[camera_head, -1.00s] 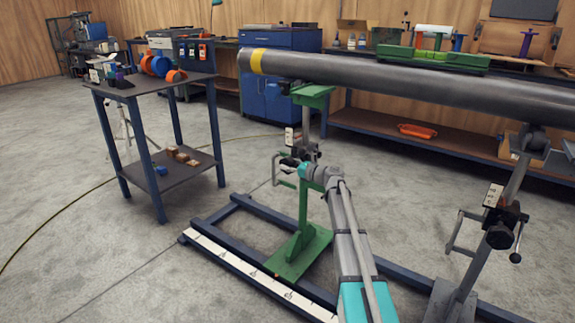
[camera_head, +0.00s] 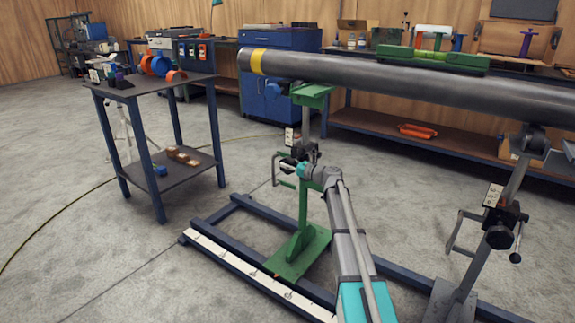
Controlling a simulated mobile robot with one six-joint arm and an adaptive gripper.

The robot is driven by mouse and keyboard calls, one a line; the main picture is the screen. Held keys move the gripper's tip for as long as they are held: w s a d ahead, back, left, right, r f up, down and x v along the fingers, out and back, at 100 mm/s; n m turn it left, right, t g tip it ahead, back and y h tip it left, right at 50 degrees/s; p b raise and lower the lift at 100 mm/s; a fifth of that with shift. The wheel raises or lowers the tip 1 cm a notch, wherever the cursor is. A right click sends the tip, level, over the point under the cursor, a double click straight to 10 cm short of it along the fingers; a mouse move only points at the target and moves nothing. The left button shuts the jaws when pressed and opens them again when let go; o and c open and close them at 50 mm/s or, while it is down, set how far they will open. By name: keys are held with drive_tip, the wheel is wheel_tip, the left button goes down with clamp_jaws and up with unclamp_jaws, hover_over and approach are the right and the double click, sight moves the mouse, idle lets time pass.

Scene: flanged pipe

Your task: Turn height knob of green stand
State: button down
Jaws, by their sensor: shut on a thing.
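The green stand (camera_head: 303,215) stands on the floor rail frame and holds up the left end of a grey pipe (camera_head: 400,82) with a yellow band. Its height knob and crank area (camera_head: 296,154) sits partway up the post, with a small white label above it. My gripper (camera_head: 289,166) is at this knob area, shut on a part there that looks like the height knob. The fingers are small and dark in this view, and my wrist partly hides the knob and post.
A second, grey stand (camera_head: 503,225) with its own crank supports the pipe at the right. A dark side table (camera_head: 150,88) with tools stands at the left. Blue floor rails (camera_head: 235,255) run below. The floor between table and green stand is clear.

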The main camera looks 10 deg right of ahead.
drive_tip(key=shift+r+p, duration=0.2)
drive_tip(key=shift+p, duration=0.3)
drive_tip(key=shift+g+p, duration=0.3)
drive_tip(key=shift+p, duration=0.05)
drive_tip(key=shift+a+f+h+p, duration=0.1)
drive_tip(key=shift+h+p, duration=0.25)
drive_tip(key=shift+h, duration=0.05)
drive_tip(key=shift+g, duration=0.3)
drive_tip(key=shift+f, duration=0.1)
drive_tip(key=shift+c, duration=1.8)
unclamp_jaws()
drive_tip(key=shift+f+t+y+b, duration=0.3)
drive_tip(key=shift+t+b, duration=0.1)
drive_tip(key=shift+b, duration=0.85)
